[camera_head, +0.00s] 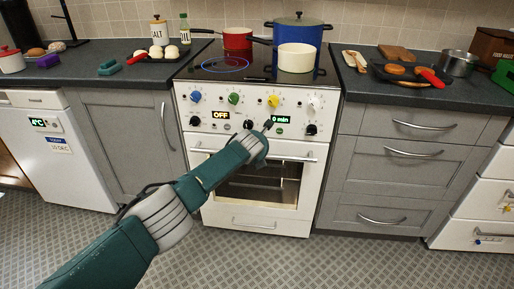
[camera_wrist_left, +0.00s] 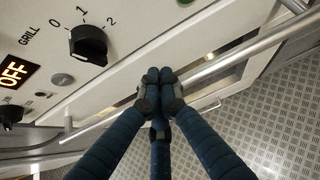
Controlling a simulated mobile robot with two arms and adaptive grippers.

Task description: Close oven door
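The white oven's door (camera_head: 225,205) has a dark window and a silver handle bar (camera_head: 305,159) along its top. The door stands upright or nearly so; I cannot tell whether a narrow gap remains at its top edge. My left gripper (camera_head: 267,127) is in front of the oven's control panel and door top, and my arm hides part of the door. In the left wrist view, the fingers of my left gripper (camera_wrist_left: 160,78) are together and empty, over the line of the handle bar (camera_wrist_left: 243,52). I cannot tell whether they touch it. My right gripper is not in view.
The panel (camera_head: 205,98) has several knobs, one black knob (camera_wrist_left: 88,45) close to my fingers. A red pot (camera_head: 237,38), a blue pot (camera_head: 311,34) and a cream pot (camera_head: 296,58) stand on the hob. The tiled floor (camera_head: 270,262) before the oven is clear.

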